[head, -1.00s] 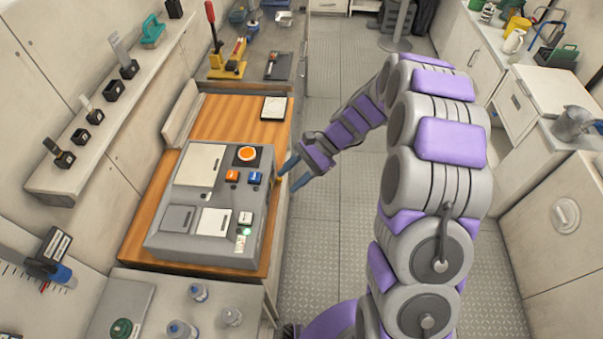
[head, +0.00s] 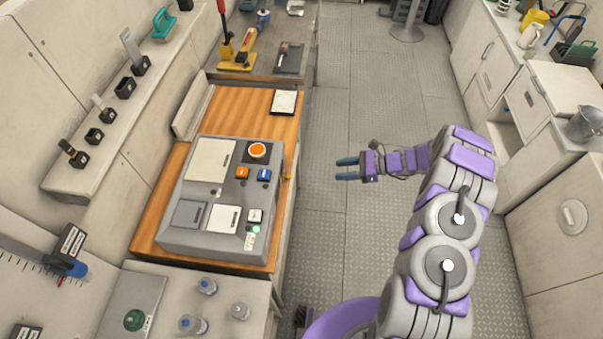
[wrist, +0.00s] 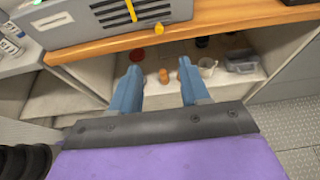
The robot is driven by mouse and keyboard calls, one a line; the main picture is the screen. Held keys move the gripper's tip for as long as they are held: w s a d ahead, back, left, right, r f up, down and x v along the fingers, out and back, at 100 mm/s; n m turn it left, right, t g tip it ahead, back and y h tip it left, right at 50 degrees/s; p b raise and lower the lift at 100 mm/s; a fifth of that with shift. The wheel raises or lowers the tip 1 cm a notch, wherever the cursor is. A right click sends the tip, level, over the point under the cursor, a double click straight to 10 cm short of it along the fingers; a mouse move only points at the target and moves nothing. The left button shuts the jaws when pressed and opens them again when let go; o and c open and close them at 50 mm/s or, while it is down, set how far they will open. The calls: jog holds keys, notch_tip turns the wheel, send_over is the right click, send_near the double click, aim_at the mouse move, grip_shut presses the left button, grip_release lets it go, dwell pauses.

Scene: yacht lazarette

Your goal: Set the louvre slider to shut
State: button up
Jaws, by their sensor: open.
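The grey control box (head: 178,238) sits on the wooden bench top. In the wrist view its near side (wrist: 75,22) carries a dark louvred panel (wrist: 160,10) with horizontal slats. A yellow upright bar (wrist: 130,10) crosses the slats, and a small yellow knob (wrist: 159,28) sits below them. I cannot tell which of the two is the slider. A yellow bit (head: 288,178) shows at the box's right side in the head view. My gripper (head: 341,168) is open and empty over the aisle, right of the box and apart from it. Its blue fingers (wrist: 158,72) point toward the bench.
The wooden bench edge (wrist: 230,25) overhangs an open shelf (wrist: 235,85) holding orange items, a white mug (wrist: 207,67) and a grey bin (wrist: 243,62). Bottles (head: 194,324) stand at the front. A wall scale with a blue knob (head: 76,268) is at left. The aisle floor (head: 335,240) is clear.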

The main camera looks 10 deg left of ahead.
aim_at(287, 176)
jog(key=x, duration=1.7)
jog(key=shift+b, duration=0.35)
grip_shut()
